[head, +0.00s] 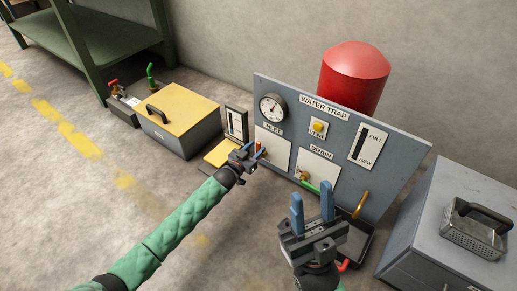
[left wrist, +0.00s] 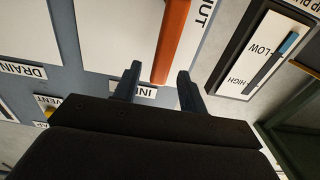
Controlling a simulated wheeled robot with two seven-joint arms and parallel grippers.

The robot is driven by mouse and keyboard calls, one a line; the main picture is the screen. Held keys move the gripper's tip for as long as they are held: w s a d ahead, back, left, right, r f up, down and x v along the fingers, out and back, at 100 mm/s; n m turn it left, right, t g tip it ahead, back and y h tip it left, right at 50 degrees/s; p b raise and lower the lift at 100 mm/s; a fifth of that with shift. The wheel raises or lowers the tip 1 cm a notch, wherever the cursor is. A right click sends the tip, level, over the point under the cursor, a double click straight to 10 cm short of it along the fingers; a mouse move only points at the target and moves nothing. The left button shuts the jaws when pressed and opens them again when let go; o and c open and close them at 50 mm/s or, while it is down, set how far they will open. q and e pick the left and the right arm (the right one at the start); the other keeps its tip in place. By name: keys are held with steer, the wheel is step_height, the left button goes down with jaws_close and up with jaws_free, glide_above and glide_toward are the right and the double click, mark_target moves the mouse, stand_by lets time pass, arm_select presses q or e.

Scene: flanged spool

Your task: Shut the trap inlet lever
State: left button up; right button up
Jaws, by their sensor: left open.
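The inlet lever is orange and shows in the left wrist view (left wrist: 173,35) in front of a white plate. Part of a label reading "UT" is beside it. In the head view the lever (head: 259,149) is small and partly hidden by my left gripper (head: 249,155) at the panel's INLET plate. My left gripper also shows in the left wrist view (left wrist: 157,72), open, with the lever's near end between its two fingers in the picture. I cannot tell whether they touch it. My right gripper (head: 312,193) is open and empty in front of the panel.
A yellow-lidded box (head: 180,105) stands left, a grey case (head: 440,230) right. A red tank (head: 354,75) stands behind.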

arm_select(q)
steer(key=shift+b+x, duration=0.4)
steer(key=shift+x, duration=0.95)
jaws_close()
